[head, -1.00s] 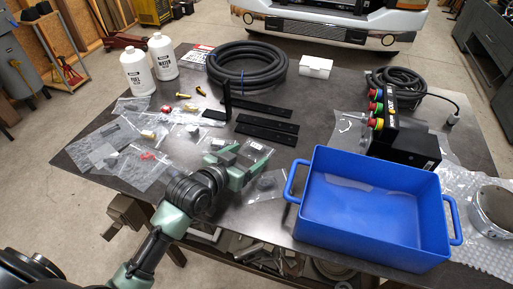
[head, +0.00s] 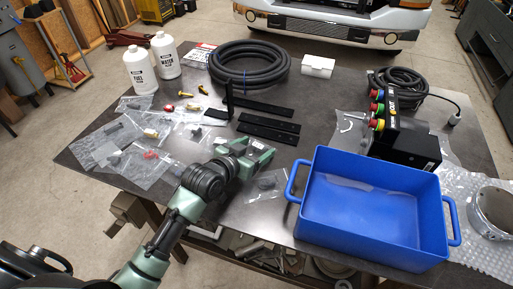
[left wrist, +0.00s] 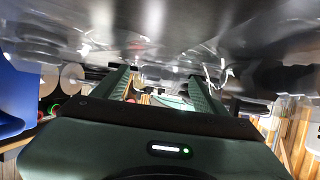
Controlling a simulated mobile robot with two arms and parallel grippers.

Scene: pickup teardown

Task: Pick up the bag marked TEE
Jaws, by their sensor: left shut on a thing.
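My left gripper (head: 250,150) is low over the near middle of the table, shut on a small clear bag that its fingers mostly hide. No marking can be read on this bag, so I cannot tell from the picture whether it says TEE. In the left wrist view its two green fingers (left wrist: 162,92) point away under the glossy table image, with what lies between them unclear. Other clear bags lie to the left, one with a red part (head: 150,157) and one with a brass part (head: 151,132). Another bag with a dark part (head: 266,184) lies nearer. My right gripper is not seen.
A blue bin (head: 372,255) stands close on the right. Black flat bars (head: 268,127) and a coiled hose (head: 248,65) lie beyond the gripper. Two white bottles (head: 166,56) stand at the back left. A black control box (head: 408,148) is behind the bin.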

